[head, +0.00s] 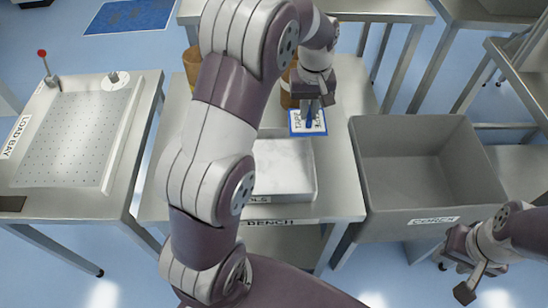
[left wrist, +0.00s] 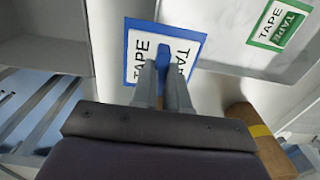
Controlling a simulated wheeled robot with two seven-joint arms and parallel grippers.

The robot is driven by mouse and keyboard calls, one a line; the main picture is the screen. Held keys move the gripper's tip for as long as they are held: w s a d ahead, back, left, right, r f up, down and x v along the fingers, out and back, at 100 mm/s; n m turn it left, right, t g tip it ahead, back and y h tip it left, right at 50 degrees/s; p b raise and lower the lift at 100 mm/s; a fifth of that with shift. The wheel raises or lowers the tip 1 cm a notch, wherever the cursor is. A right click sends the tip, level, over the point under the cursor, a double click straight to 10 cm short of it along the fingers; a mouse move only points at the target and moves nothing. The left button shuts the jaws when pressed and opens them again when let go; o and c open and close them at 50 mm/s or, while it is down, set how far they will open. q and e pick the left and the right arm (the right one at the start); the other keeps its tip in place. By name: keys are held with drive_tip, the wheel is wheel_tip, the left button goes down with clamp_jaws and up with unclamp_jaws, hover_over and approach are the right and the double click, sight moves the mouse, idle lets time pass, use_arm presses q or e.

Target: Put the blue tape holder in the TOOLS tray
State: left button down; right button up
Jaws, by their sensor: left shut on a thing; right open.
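The blue tape holder (head: 299,128) is a flat blue-edged piece with a white TAPE label. My left gripper (head: 311,112) is shut on it, at the back edge of a pale tray (head: 300,185) on the bench. In the left wrist view the fingers (left wrist: 162,70) meet the blue holder (left wrist: 142,48) over its label. The tray's front label is partly hidden by my left arm; only its last letters, like "LS", show. My right gripper (head: 467,285) is open and empty at the lower right, away from the bench.
A green tape holder (left wrist: 280,25) lies in the pale tray in the left wrist view. A deep grey bin (head: 430,165) stands right of the bench. A brown cylinder (left wrist: 262,140) stands near the left gripper. A load bay table (head: 75,140) is at left.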

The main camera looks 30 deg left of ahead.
sight(295, 130)
use_arm(q)
drive_tip(key=s, duration=0.1)
drive_tip(key=s+a+f, duration=0.1)
drive_tip(key=s, duration=0.2)
drive_tip(key=shift+a+f+p, duration=0.2)
drive_tip(key=shift+f+p, duration=0.2)
drive_tip(key=s+f, duration=0.2)
drive_tip(key=s, duration=0.1)
drive_tip(key=s+a+f, duration=0.1)
drive_tip(key=s, duration=0.1)
drive_tip(key=shift+s+f, duration=0.15)
drive_tip(key=shift+f, duration=0.05)
drive_tip(key=shift+s+f, duration=0.2)
drive_tip(key=shift+f, duration=0.1)
drive_tip(key=f, duration=0.3)
drive_tip(key=shift+s+a+b, duration=0.2)
drive_tip(key=shift+s+b, duration=0.05)
drive_tip(key=shift+b, duration=0.1)
drive_tip(key=shift+f, duration=0.4)
drive_tip(key=shift+w, duration=0.2)
use_arm(e)
drive_tip(key=shift+s+a+f, duration=0.15)
drive_tip(key=shift+s+f, duration=0.15)
drive_tip(key=shift+f, duration=0.2)
